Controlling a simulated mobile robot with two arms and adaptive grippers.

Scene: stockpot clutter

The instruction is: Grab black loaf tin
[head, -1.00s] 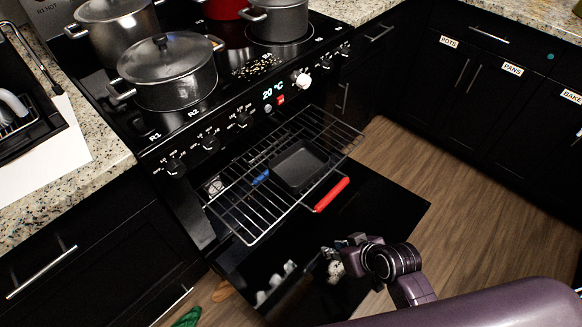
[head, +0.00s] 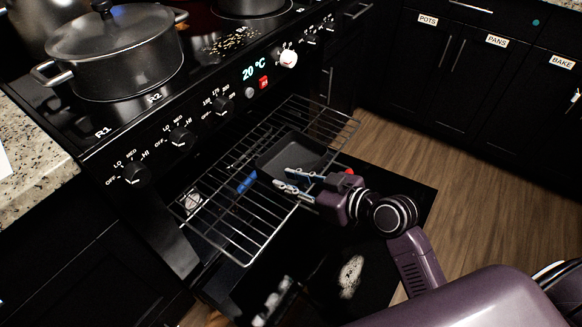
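The black loaf tin (head: 288,150) lies on the pulled-out wire oven rack (head: 222,222), near its right side. My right gripper (head: 281,178) reaches in from the right at the tin's near side. Its two fingers are apart, with a gap between them. They overlap the tin's near edge in the head view; I cannot tell whether they touch it. The gripper hides part of the tin's near right side. My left gripper is not in view.
The oven door hangs open below the rack. A red handle end (head: 349,171) shows behind my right gripper. A blue item (head: 246,181) shows at the rack. A lidded pot (head: 118,55) stands on the stove above. Wooden floor (head: 455,190) is clear at right.

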